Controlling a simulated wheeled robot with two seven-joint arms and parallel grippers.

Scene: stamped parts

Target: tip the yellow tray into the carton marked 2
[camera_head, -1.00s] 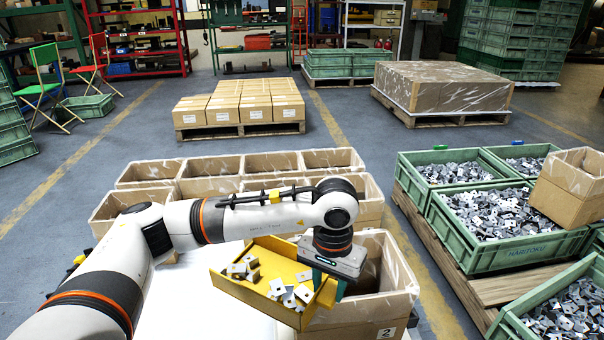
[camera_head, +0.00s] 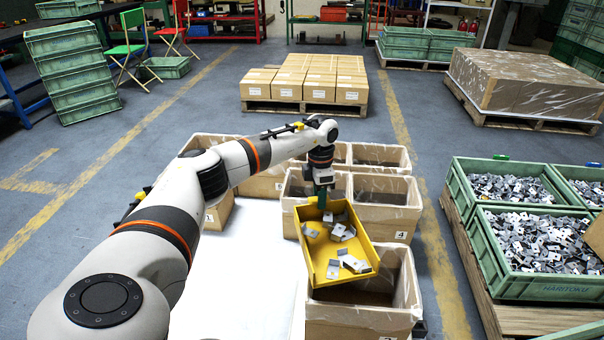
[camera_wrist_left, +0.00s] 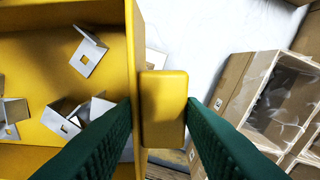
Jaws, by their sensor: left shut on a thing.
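The yellow tray (camera_head: 312,262) holds several small metal plates (camera_head: 350,262), some toward its near end. Its near end overlaps the opening of the nearest carton (camera_head: 350,318) in the picture, and its left side is over the white surface. That carton's number is cut off at the bottom edge. My left gripper (camera_head: 323,198) is at the tray's far end. In the left wrist view its green fingers (camera_wrist_left: 163,125) are shut on a yellow tab on the tray's outer wall (camera_wrist_left: 131,60). My right gripper is out of view.
Other open cartons stand behind, one marked 4 (camera_head: 388,222). Green crates (camera_head: 530,255) full of metal plates stand on a pallet at the right. A white surface (camera_head: 245,270) lies left of the tray. The floor beyond the cartons is clear up to a pallet of boxes (camera_head: 305,88).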

